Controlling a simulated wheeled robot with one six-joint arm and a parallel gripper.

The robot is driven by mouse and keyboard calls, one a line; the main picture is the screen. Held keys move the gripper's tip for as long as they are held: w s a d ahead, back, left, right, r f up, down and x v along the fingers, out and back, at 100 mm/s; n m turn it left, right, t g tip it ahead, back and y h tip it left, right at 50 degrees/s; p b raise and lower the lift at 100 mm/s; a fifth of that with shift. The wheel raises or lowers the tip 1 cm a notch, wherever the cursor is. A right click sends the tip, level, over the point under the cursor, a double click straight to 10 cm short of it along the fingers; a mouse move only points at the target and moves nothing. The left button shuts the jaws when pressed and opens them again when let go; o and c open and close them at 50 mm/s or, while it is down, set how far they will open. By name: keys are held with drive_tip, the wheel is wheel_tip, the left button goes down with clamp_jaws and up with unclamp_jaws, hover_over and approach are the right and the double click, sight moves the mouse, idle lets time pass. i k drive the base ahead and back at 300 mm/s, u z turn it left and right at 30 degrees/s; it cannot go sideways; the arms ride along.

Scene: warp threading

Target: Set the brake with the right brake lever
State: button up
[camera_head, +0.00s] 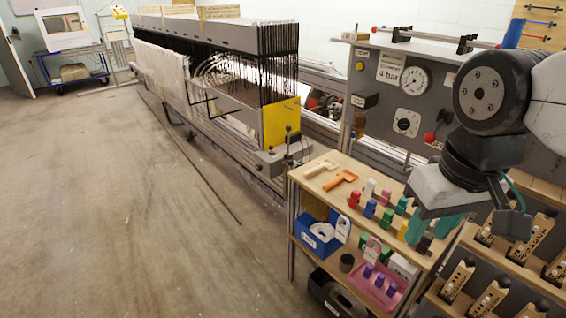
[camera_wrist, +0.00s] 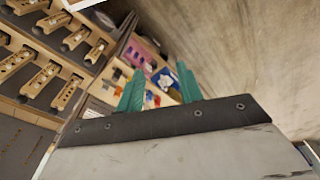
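My gripper (camera_head: 432,230) hangs at the right, above the right end of the wooden trolley. In the wrist view my gripper (camera_wrist: 160,70) shows two teal fingers well apart with nothing between them. The loom (camera_head: 215,90) stands behind, with a yellow end plate (camera_head: 282,124). A thin upright lever with a dark knob (camera_head: 289,130) stands at its near right corner, apart from my gripper; I cannot tell for sure that it is the right brake lever. A red-knobbed handle (camera_head: 430,137) sits on the grey gauge panel (camera_head: 385,110).
The trolley (camera_head: 330,178) carries orange tools, coloured blocks, a blue bin (camera_head: 318,240) and a pink tray (camera_head: 378,284). Racks of wooden pieces (camera_head: 492,297) stand at right; they also show in the wrist view (camera_wrist: 40,75). The floor (camera_head: 130,200) at left is mostly clear.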

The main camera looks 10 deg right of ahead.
sight(291, 163)
drive_tip(key=k, duration=0.65)
drive_tip(key=u, duration=0.65)
drive_tip(key=i, duration=0.85)
drive_tip(key=u, duration=0.6)
drive_tip(key=i, duration=0.95)
drive_tip(key=z, duration=0.7)
drive_tip(key=i, duration=1)
drive_tip(key=z, duration=0.8)
